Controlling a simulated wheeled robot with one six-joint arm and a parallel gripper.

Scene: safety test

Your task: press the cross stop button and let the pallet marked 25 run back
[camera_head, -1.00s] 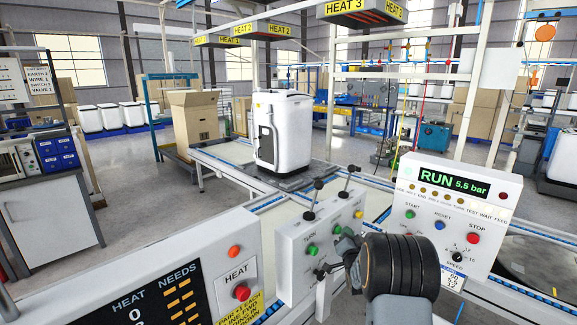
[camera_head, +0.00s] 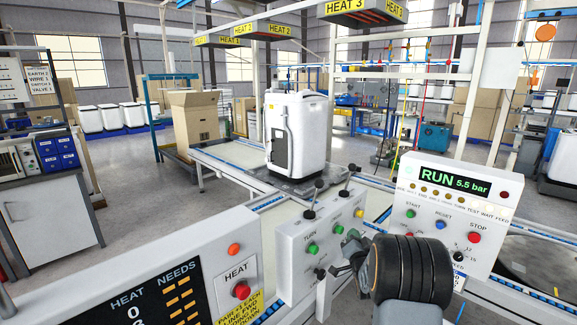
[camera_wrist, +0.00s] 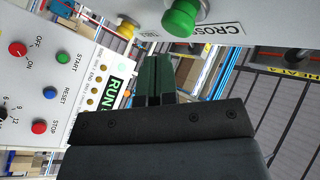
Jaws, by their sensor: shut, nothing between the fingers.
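A grey control box (camera_head: 288,258) with black levers stands at centre. It has two green buttons (camera_head: 312,250) and a yellow button (camera_head: 359,213). In the wrist view, a large green button (camera_wrist: 181,18) sits beside a partly cut-off CROSS label (camera_wrist: 222,29), with a yellow button (camera_wrist: 127,28) to its left. I cannot tell which one is the cross stop. My gripper (camera_head: 350,248) is shut and empty in front of the box; its fingers (camera_wrist: 157,80) are apart from the green button. A white unit (camera_head: 298,135) stands on a dark pallet (camera_head: 262,180); no number 25 is legible.
A panel (camera_head: 405,232) reading RUN 5.5 bar stands right of my gripper, with a red STOP button (camera_head: 474,237). A HEAT panel (camera_head: 228,245) with a red button is at the left front. Conveyor rails (camera_head: 225,162) run behind the box.

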